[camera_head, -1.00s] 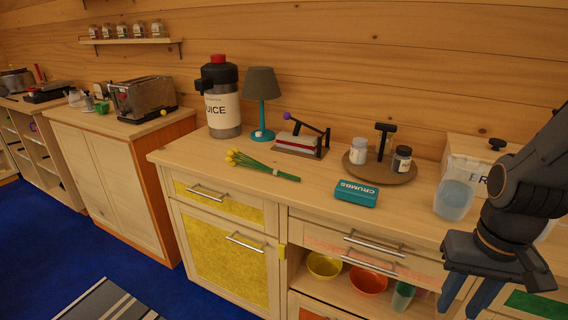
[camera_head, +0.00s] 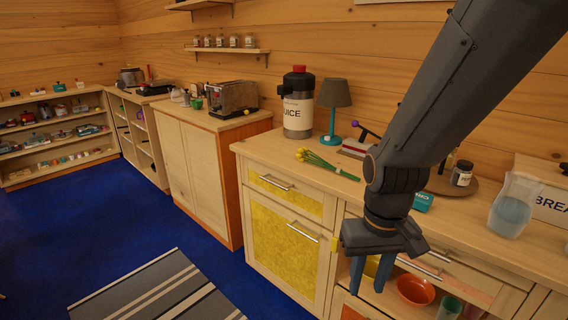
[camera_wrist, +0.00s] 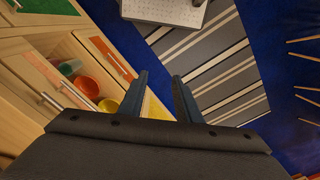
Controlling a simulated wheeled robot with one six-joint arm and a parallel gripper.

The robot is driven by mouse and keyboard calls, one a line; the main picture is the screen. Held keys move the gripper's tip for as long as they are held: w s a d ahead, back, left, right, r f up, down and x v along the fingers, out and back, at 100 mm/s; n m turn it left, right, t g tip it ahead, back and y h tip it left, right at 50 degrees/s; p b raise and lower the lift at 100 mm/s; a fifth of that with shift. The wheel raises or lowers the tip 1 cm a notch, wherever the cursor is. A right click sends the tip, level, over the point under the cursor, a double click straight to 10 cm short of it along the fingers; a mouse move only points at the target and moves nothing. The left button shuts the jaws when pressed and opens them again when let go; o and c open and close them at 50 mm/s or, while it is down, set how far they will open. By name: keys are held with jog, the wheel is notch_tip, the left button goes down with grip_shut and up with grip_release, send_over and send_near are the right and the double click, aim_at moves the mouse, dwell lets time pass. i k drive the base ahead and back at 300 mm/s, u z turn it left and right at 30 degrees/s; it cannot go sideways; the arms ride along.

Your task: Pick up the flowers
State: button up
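The flowers (camera_head: 325,163) are a bunch with yellow heads and green stems. They lie on the wooden counter top, near its front edge, with the heads towards the left, in the head view. My gripper (camera_head: 371,280) has blue fingers and points down in front of the counter, to the right of the flowers and lower than the counter top. In the wrist view my gripper (camera_wrist: 160,82) shows its two fingers apart with nothing between them. The flowers are not in the wrist view.
A juice dispenser (camera_head: 298,105) and a lamp (camera_head: 334,95) stand behind the flowers. A water jug (camera_head: 513,208) stands at the right. My arm hides part of the counter. Blue floor and a striped rug (camera_head: 155,292) lie in front.

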aim_at(304, 151)
jog(key=u, duration=1.4)
jog(key=i, duration=1.8)
jog(key=z, duration=2.95)
jog(key=i, duration=0.5)
